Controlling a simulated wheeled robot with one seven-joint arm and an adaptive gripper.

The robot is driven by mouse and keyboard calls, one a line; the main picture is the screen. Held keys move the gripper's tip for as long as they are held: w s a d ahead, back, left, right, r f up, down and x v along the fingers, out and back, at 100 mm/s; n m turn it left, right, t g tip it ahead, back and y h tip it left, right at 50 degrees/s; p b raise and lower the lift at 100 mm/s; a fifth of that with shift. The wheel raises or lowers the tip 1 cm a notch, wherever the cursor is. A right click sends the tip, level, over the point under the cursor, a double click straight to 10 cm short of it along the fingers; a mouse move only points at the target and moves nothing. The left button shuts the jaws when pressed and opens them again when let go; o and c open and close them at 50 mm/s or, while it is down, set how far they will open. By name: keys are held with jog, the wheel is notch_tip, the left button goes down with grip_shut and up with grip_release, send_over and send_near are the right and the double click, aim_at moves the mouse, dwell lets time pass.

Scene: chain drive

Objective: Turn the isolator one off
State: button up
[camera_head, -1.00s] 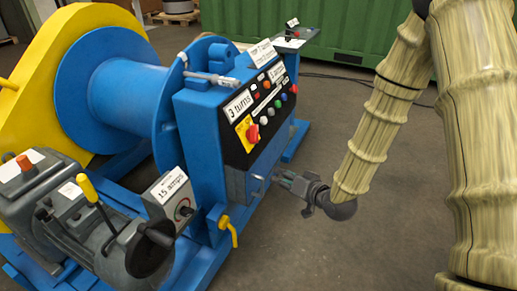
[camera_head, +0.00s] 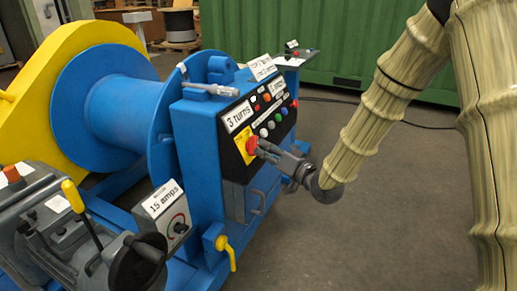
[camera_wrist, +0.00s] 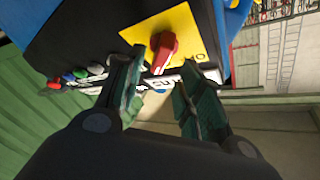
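The isolator is a red rotary knob (camera_wrist: 161,50) on a yellow plate (camera_wrist: 188,27), on the black front panel of the blue machine. In the head view the red knob (camera_head: 251,144) sits at the panel's lower left, below the "3 turns" label. My gripper (camera_head: 262,148) is right in front of it, reaching in from the right. In the wrist view my gripper (camera_wrist: 160,88) has its two green fingers spread apart, with the knob just beyond and between the fingertips. Nothing is held. Whether a fingertip touches the knob I cannot tell.
Several coloured buttons (camera_head: 271,116) line the panel to the right of the knob. A grey box labelled "15 amps" (camera_head: 163,211) and a yellow lever (camera_head: 228,252) are lower left. A drum (camera_head: 105,105) stands behind.

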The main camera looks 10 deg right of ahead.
aim_at(257, 145)
jog(key=shift+b+x, duration=0.45)
jog(key=shift+x, duration=1.9)
jog(key=shift+c, duration=0.3)
grip_shut()
